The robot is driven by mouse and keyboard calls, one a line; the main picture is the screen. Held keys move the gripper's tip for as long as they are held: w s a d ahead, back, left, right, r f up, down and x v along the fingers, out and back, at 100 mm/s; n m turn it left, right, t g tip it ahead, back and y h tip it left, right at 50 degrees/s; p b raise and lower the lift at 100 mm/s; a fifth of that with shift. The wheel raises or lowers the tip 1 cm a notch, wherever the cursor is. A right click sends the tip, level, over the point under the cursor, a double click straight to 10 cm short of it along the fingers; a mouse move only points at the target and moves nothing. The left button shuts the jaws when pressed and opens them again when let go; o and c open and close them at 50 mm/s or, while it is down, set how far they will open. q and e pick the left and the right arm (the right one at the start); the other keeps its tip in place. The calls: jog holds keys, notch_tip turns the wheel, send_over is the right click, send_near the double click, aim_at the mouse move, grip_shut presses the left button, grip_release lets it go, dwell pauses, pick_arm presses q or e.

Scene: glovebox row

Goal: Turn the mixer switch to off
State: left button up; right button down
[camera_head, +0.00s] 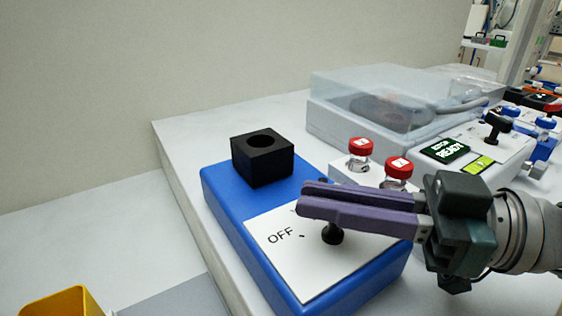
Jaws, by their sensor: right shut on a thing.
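The mixer is a blue box (222,192) with a black block with a round hole (262,158) on its back part. Its white front panel (290,268) carries the printed word OFF on the left. A black switch knob (332,236) rises from the panel, mostly hidden behind my purple fingers. My right gripper (303,198) comes in from the right, its fingers closed around the top of the switch and pointing left. The pointing direction of the switch is hidden. My left gripper is out of view.
Two red-capped vials (360,150) stand just behind my right gripper. A yellow bin (62,302) is at the lower left. The bench left of the mixer is clear.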

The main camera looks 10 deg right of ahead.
jog(key=c, duration=0.9)
grip_release()
jog(key=v, duration=1)
jog(key=shift+b, duration=0.4)
